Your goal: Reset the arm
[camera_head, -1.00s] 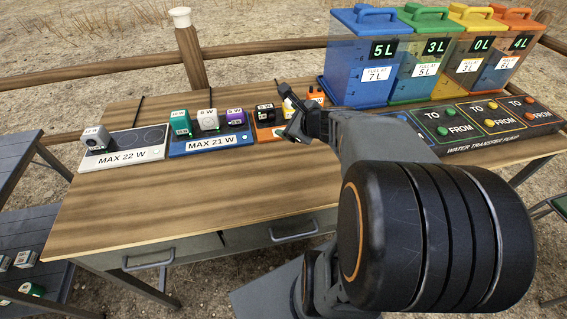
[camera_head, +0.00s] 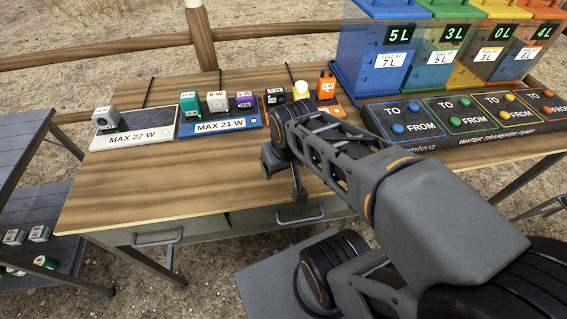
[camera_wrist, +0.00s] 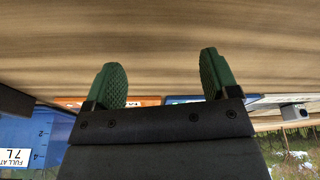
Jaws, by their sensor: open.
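My arm reaches from the lower right of the head view over the wooden table (camera_head: 150,195). Its end is bent down in front of the orange pad (camera_head: 340,109), near the table's front edge. My gripper (camera_wrist: 163,75) shows in the wrist view with its two green fingers spread apart and nothing between them. Bare table wood lies past the fingertips there. In the head view the fingers are mostly hidden by the wrist, so their exact height above the table cannot be told.
A grey pad (camera_head: 160,134) and a blue pad (camera_head: 245,124) carry small devices. Several devices stand on the orange pad, close behind my wrist. A water transfer panel (camera_head: 455,145) and coloured tanks, including a blue one (camera_head: 362,75), stand at the right. The table's left front is clear.

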